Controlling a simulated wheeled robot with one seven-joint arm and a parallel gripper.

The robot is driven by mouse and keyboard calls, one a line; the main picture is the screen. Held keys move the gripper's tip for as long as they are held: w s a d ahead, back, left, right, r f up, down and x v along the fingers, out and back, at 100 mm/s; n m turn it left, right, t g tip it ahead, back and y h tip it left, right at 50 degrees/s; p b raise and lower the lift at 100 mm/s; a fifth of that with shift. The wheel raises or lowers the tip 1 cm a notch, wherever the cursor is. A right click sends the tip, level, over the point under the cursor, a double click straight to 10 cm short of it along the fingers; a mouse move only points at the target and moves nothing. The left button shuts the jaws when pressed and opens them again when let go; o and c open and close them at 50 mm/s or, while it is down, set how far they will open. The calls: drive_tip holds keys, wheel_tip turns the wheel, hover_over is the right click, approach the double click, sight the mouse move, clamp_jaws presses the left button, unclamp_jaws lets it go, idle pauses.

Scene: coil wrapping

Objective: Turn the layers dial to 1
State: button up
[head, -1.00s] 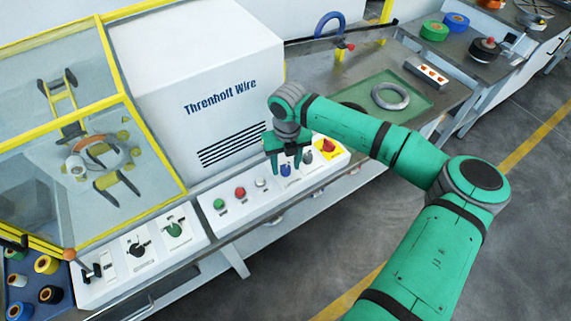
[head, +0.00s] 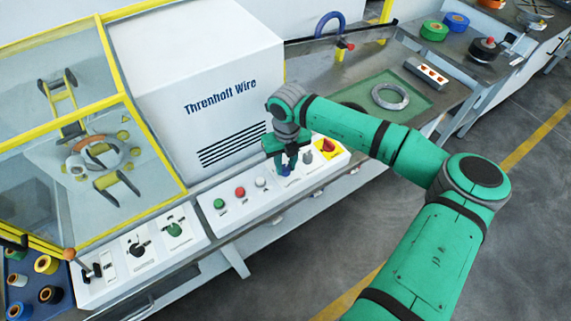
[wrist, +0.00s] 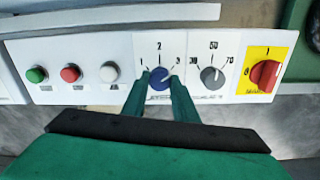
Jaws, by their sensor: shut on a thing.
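The layers dial is a blue knob (wrist: 160,79) on a white panel, with 1 at its left, 2 above and 3 at its right. My gripper (wrist: 160,88) is shut on this blue dial, one green finger on each side of it. The fingers partly cover the marks at 1 and 3, and I cannot clearly tell which number the pointer faces. In the head view my gripper (head: 287,170) reaches down onto the panel, and the blue dial (head: 285,171) is mostly hidden between the fingers.
A grey dial (wrist: 211,75) marked 30, 50 and 70 sits close at the right, then a red switch (wrist: 265,75) on a yellow plate. Green (wrist: 37,74), red (wrist: 70,73) and white (wrist: 109,72) buttons are at the left. The white machine housing (head: 195,80) rises behind the panel.

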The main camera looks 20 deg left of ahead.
sight(285, 167)
drive_tip(key=n, duration=1.7)
drive_tip(key=shift+n, duration=0.4)
drive_tip(key=shift+a+n, duration=0.1)
drive_tip(key=shift+n, duration=2.5)
drive_tip(key=o, duration=1.1)
drive_tip(key=shift+c, duration=0.2)
wheel_tip(285, 167, up, 11)
